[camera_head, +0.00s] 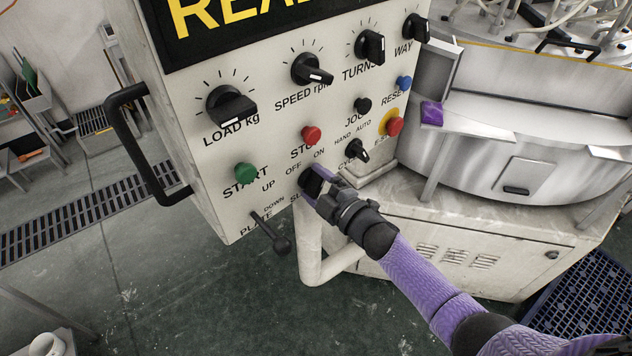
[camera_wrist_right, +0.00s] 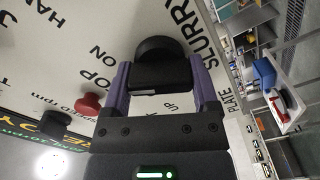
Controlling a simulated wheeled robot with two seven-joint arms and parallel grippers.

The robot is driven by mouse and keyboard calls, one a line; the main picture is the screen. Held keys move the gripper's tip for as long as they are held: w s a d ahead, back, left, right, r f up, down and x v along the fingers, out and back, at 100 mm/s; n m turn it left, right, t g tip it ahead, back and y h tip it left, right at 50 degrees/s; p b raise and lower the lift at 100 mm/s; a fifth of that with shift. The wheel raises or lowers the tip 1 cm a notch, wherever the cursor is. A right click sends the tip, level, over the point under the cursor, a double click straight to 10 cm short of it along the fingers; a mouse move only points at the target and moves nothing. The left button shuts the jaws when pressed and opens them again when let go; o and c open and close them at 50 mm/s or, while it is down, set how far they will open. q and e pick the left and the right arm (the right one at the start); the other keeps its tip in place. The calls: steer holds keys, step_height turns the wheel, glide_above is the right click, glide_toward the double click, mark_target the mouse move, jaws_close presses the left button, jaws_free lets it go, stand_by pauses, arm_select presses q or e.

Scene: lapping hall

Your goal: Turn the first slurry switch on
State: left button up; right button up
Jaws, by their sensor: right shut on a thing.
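The slurry switch (camera_wrist_right: 163,62) is a black rotary knob on the white control panel (camera_head: 215,205). It sits low on the panel under the OFF and ON marks, and its label is partly covered in the head view. My right gripper (camera_head: 313,181) is shut on this knob. In the wrist view its two purple fingers (camera_wrist_right: 160,92) stand on either side of the knob. Which mark the knob points to cannot be told. My left gripper is not in view.
Close by are the red stop button (camera_head: 311,135), the HAND/AUTO selector (camera_head: 356,151), the plate lever (camera_head: 275,235) and the green start button (camera_head: 246,173). A red emergency button (camera_head: 394,126) is further right. A black handle (camera_head: 135,140) juts out at the panel's left.

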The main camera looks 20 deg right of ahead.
steer(key=shift+f+m, duration=0.1)
steer(key=shift+m, duration=0.3)
steer(key=o, duration=1.1)
steer(key=v, duration=1)
steer(key=shift+p, duration=0.3)
steer(key=s+d+f+m+g+h+b, duration=0.1)
steer(key=s+f+m+g+h+b, duration=0.2)
steer(key=f, duration=0.7)
steer(key=s+d+f+m+g+h+b, duration=0.1)
steer(key=s+d+f+m+b, duration=0.2)
steer(key=f, duration=0.7)
steer(key=s+f+m+g+h+b, duration=0.1)
steer(key=s+f+m+h+b, duration=0.3)
steer(key=f, duration=0.6)
steer(key=s+a+f+m+g+b, duration=0.1)
steer(key=s+f+g+b, duration=0.2)
steer(key=s+f, duration=0.4)
steer(key=s+a+f+m+g+b, duration=0.1)
steer(key=s+f+g+b, duration=0.3)
steer(key=s+f, duration=0.4)
steer(key=s+a+f+m+g+b, duration=0.1)
steer(key=s+f+m+g+b, duration=0.1)
steer(key=s+f, duration=0.5)
steer(key=shift+s+f+g+b, duration=0.2)
steer(key=shift+s+g+b, duration=0.7)
steer(key=shift+s, duration=0.6)
